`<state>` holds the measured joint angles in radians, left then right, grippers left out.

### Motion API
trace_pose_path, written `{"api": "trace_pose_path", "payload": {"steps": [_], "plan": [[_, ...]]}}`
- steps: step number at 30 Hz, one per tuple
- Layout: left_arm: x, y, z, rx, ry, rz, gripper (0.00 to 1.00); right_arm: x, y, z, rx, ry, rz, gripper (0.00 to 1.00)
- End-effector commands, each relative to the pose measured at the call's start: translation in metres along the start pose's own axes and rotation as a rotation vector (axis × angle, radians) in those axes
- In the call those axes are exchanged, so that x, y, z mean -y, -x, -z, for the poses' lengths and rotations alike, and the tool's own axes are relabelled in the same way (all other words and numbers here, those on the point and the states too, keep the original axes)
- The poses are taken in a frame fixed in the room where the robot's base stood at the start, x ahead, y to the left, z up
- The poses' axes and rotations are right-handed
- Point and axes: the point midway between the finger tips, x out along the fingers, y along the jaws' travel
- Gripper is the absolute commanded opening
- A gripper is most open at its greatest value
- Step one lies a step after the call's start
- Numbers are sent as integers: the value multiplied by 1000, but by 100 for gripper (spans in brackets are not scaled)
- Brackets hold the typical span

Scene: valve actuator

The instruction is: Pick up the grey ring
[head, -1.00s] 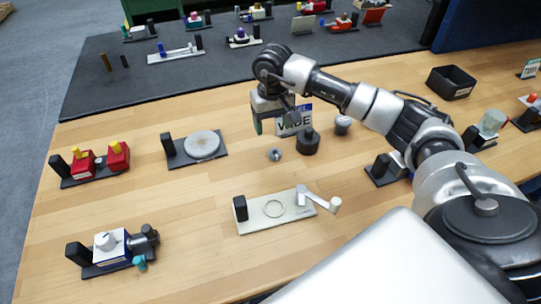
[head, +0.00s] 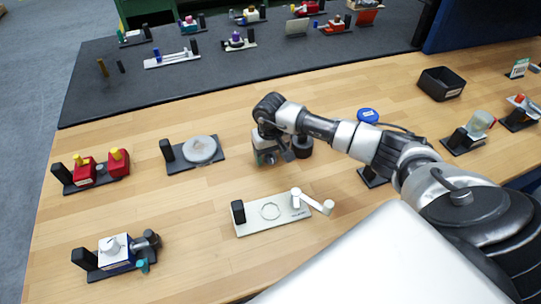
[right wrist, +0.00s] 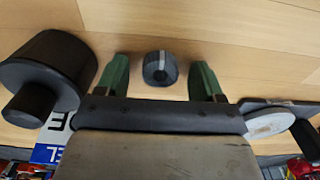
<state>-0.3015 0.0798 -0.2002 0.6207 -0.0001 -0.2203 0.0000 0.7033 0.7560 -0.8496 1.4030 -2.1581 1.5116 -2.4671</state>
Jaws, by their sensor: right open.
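A small grey ring-like piece (right wrist: 160,68) with a light stripe lies on the wooden table in the right wrist view. It sits between the two green fingertips of my right gripper (right wrist: 158,75), with a gap on both sides. The gripper is open and not holding it. In the head view my right gripper (head: 268,158) is low over the table and mostly hides this piece. A pale plate (head: 290,217) in front of it bears a thin circular outline, a black block and a white crank. My left gripper is not in view.
A black cylindrical piece (right wrist: 45,72) stands close to the gripper; it also shows in the head view (head: 302,146). A grey disc on a dark base (head: 200,149) is to the left. A black bin (head: 446,82) stands far right.

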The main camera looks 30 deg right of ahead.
Motion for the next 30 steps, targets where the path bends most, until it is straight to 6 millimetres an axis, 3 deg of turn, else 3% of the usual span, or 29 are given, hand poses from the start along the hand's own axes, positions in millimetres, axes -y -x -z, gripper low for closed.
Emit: {"api": "trace_pose_path", "payload": {"steps": [4,14,24,30], "plan": [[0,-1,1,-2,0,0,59,0,0,0,0,0,0,67],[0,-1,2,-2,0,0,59,0,0,0,0,0,0,16],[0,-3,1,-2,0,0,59,0,4,0,-1,0,0,15],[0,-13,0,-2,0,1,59,0,25,2,-6,1,0,15]]}}
